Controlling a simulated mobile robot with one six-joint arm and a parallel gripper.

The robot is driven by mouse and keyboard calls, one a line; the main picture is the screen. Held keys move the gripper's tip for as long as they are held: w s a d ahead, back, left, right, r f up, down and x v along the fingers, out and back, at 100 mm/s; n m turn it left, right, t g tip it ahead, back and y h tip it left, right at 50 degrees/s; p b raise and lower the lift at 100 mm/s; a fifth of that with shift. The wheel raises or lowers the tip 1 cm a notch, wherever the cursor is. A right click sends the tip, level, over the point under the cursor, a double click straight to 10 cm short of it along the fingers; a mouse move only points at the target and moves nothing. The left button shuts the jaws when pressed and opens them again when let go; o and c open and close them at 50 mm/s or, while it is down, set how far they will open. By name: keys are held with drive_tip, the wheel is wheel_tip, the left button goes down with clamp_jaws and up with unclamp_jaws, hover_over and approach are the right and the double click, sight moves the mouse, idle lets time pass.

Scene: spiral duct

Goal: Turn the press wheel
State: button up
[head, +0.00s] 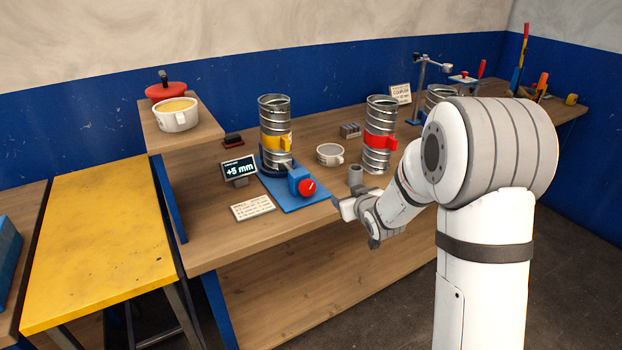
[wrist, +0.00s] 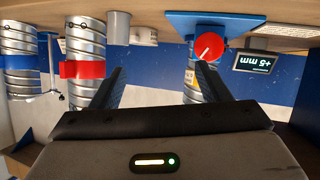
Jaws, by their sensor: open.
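The press wheel (head: 307,188) is a red knob on a blue block at the front of a blue base plate (head: 290,199) on the bench. In the wrist view, which is upside down, the red wheel (wrist: 207,54) faces me with a pale line on it. A spiral duct (head: 274,116) with a yellow band stands upright at the back of the plate. A small screen (head: 238,168) beside it reads +5 mm. My gripper (wrist: 158,84) is open and empty, apart from the wheel. In the head view it is right of the wheel, near the bench's front edge.
A grey cylinder (head: 356,174) is close to my gripper. A white card (head: 252,207) lies left of the plate. A pot (head: 174,115) stands on a raised shelf.

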sight(309, 189)
drive_tip(key=w+a+f+n+y, duration=0.1)
drive_tip(key=a+y, duration=0.1)
drive_tip(key=w+a+f+t+y+p, duration=0.1)
drive_tip(key=a+f+y, duration=0.1)
drive_tip(key=a, duration=0.1)
drive_tip(key=w+a+f+n+t+y, duration=0.1)
drive_tip(key=a, duration=0.2)
drive_tip(key=shift+w+f+n+y+p, duration=0.15)
drive_tip(key=shift+f+n+y+p, duration=0.15)
drive_tip(key=shift+y+p, duration=0.1)
drive_tip(key=p+x, duration=0.2)
drive_tip(key=x, duration=0.5)
drive_tip(key=shift+w+a, duration=0.2)
drive_tip(key=shift+a, duration=0.05)
drive_tip(key=shift+r, duration=0.1)
drive_tip(key=shift+c, duration=0.2)
drive_tip(key=c, duration=0.9)
